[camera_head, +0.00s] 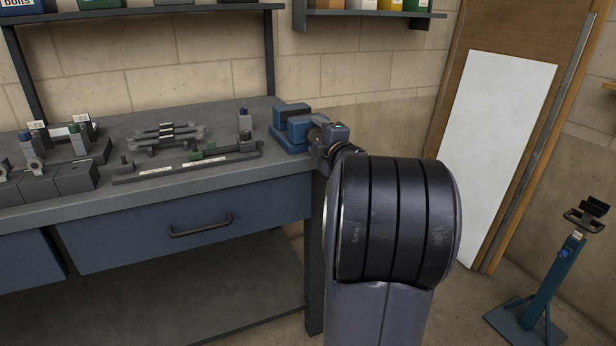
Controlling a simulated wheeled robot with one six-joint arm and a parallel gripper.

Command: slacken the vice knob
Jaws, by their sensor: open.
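The blue vice (287,133) stands at the right end of the workbench, with blue blocks on a blue base. My gripper (322,127) is at the vice's right side, close against it in the picture. I cannot tell whether it touches. Its fingers are small and partly overlapped by my wrist, and it is open. The vice knob is not clearly visible; it seems hidden by my gripper and wrist.
The grey bench top (215,118) holds several tools and dark blocks left of the vice. A blue drawer (185,222) is below. A blue stand (555,275) is on the floor at right, near a white panel (495,140). My arm hides the middle right.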

